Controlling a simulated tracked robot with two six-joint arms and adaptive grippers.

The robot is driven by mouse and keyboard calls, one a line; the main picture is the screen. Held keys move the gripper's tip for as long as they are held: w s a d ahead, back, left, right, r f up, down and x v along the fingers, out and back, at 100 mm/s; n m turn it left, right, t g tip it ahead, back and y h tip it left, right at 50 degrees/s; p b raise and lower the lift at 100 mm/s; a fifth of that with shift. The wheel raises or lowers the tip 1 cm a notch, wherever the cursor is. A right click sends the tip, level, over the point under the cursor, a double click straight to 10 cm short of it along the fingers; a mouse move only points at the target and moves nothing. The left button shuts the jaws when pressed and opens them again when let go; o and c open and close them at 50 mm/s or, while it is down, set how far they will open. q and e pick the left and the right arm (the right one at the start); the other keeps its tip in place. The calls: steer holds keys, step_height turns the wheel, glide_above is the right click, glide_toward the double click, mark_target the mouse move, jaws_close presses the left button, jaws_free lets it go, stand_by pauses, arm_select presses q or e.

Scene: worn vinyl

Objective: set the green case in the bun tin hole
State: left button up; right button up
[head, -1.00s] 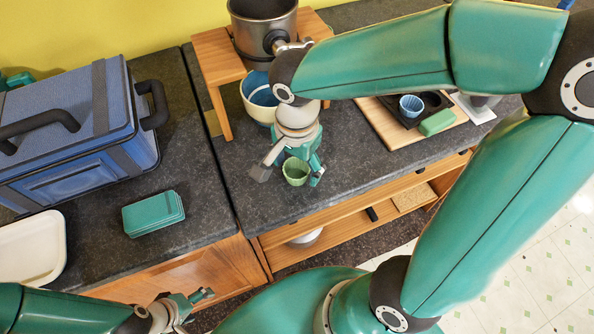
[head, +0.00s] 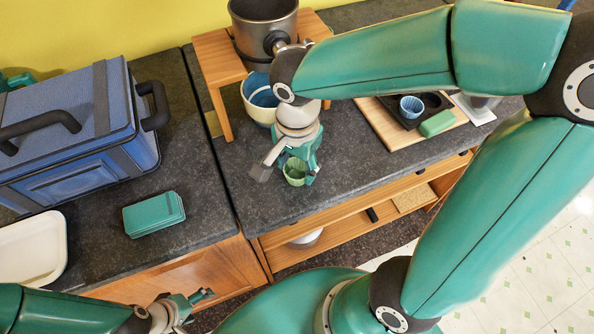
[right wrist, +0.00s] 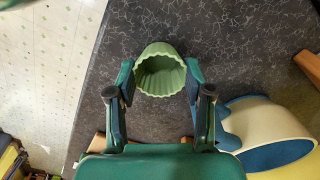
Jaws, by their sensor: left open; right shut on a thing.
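The green case (head: 295,172) is a small fluted cup on the dark worktop near its front edge. My right gripper (head: 292,166) is shut on it; in the right wrist view the case (right wrist: 160,76) sits between the two fingers (right wrist: 158,80), its open mouth showing. I cannot tell whether it touches the worktop. The bun tin (head: 434,100) is dark and lies on a wooden board at the right, partly hidden by my right arm. A blue case (head: 411,106) sits in it. My left gripper (head: 201,297) is open and empty at the lower left, in front of the cabinet.
A wooden stand (head: 219,68) carries a dark pot (head: 262,25), with a cream and blue bowl (head: 257,98) by it. A green block (head: 437,123) lies on the board (head: 399,133). A blue cooler (head: 75,130), green tin (head: 154,214) and white tray (head: 32,250) stand left.

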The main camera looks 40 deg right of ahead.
steer(key=shift+r+p, duration=0.3)
steer(key=shift+r, duration=0.25)
steer(key=shift+r+p, duration=1.85)
steer(key=shift+r, duration=0.55)
